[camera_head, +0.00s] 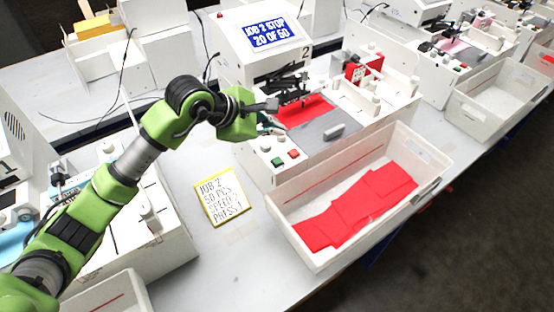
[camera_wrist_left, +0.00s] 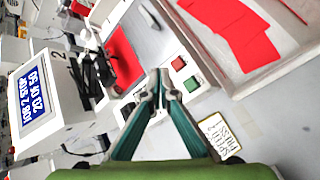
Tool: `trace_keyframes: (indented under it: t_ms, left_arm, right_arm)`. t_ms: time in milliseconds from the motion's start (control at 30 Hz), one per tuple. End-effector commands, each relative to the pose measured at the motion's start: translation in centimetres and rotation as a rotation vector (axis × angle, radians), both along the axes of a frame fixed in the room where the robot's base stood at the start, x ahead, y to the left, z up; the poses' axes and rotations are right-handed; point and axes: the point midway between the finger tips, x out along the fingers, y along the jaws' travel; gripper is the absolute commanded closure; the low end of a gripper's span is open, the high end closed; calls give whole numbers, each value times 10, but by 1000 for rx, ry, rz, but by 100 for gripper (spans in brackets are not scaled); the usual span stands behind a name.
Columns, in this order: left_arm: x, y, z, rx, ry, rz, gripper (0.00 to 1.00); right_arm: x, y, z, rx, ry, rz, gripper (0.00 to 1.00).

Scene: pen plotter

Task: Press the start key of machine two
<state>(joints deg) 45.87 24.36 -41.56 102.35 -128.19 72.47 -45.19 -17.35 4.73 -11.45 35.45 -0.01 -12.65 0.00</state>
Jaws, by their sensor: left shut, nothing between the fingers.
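Machine two (camera_head: 262,58) is white, with a "2" on its housing and a blue screen (camera_head: 269,36) reading "JOB 2 STOP". Its front panel has a green key (camera_head: 277,162) and a red key (camera_head: 293,154); the wrist view also shows the green key (camera_wrist_left: 192,84) and the red key (camera_wrist_left: 178,63). Key labels are too small to read. My left gripper (camera_head: 274,105) is over the panel's left part, behind the keys in the head view. In the wrist view its fingertips (camera_wrist_left: 158,76) are together and empty, left of both keys. My right gripper is out of view.
A white bin (camera_head: 350,236) with red sheets stands before the machine. A handwritten card (camera_head: 222,197) lies on the table left of it. The black pen carriage (camera_head: 290,86) stands close beyond my gripper. Other machines flank it; bare table lies around the card.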

Motion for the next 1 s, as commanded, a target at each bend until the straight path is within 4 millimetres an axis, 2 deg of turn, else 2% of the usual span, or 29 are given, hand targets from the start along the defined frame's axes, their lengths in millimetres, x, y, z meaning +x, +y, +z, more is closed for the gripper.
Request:
trace_keyframes:
  t_ms: [133,400,533,700,1000]
  left_arm:
    - [-1,0,-17,-1,3,1,100]
    - [-1,0,-56,-2,4,1,100]
    - [0,0,-75,1,0,1,100]
    - [0,0,-82,0,1,1,100]
    - [0,0,-81,0,1,1,100]
  right_arm:
    - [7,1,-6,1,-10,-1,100]
    - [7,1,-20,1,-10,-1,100]
    - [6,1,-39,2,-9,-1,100]
    - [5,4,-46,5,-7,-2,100]
    - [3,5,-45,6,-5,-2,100]
